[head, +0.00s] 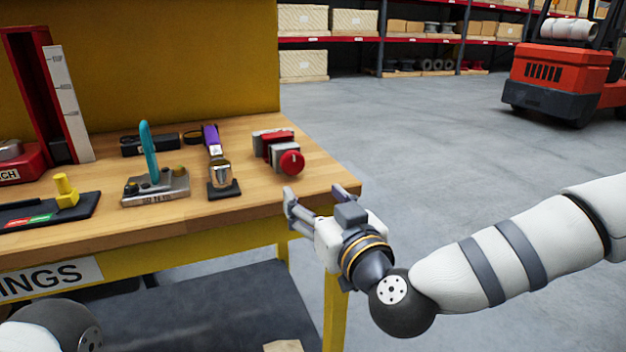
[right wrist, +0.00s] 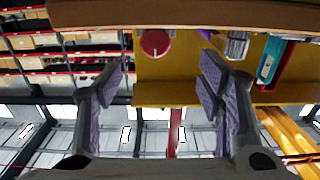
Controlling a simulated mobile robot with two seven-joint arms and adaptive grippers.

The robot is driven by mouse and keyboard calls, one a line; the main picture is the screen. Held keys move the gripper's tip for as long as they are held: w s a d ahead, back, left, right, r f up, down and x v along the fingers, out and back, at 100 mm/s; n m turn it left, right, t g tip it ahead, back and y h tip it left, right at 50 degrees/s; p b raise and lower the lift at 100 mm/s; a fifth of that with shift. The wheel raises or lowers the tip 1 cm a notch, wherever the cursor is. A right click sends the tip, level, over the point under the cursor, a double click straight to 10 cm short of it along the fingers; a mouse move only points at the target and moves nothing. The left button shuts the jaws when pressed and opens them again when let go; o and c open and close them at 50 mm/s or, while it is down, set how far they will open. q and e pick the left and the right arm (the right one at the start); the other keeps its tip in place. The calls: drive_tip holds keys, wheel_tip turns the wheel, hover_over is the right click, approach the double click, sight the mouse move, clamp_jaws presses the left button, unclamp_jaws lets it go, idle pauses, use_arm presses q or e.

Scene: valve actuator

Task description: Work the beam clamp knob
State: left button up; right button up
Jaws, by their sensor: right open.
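The beam clamp (head: 271,143) is a grey and red block near the right end of the wooden workbench. Its round red knob (head: 291,162) faces the front edge of the bench. The knob also shows in the right wrist view (right wrist: 155,42), at the top between the finger lines. My right gripper (head: 318,198) is open and empty, just off the bench's front right corner, apart from the knob and nearer the camera. Its spread fingers show in the right wrist view (right wrist: 162,85). My left gripper is out of view.
The workbench (head: 240,208) also holds a purple-strapped device (head: 211,141), a teal lever on a grey base (head: 150,155), a yellow handle (head: 66,190) and a red upright channel (head: 32,85). Open floor lies right of the bench. A red forklift (head: 555,80) and shelves stand farther back.

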sight(294, 165)
drive_tip(key=x, duration=0.3)
drive_tip(key=b+x, duration=0.1)
drive_tip(key=x, duration=0.7)
drive_tip(key=shift+w+d+r, duration=0.15)
drive_tip(key=shift+d, duration=0.15)
drive_tip(key=shift+w+a+r, duration=0.1)
drive_tip(key=shift+w+a, duration=0.05)
drive_tip(key=shift+w, duration=0.45)
drive_tip(key=shift+c, duration=0.6)
drive_tip(key=c, duration=1)
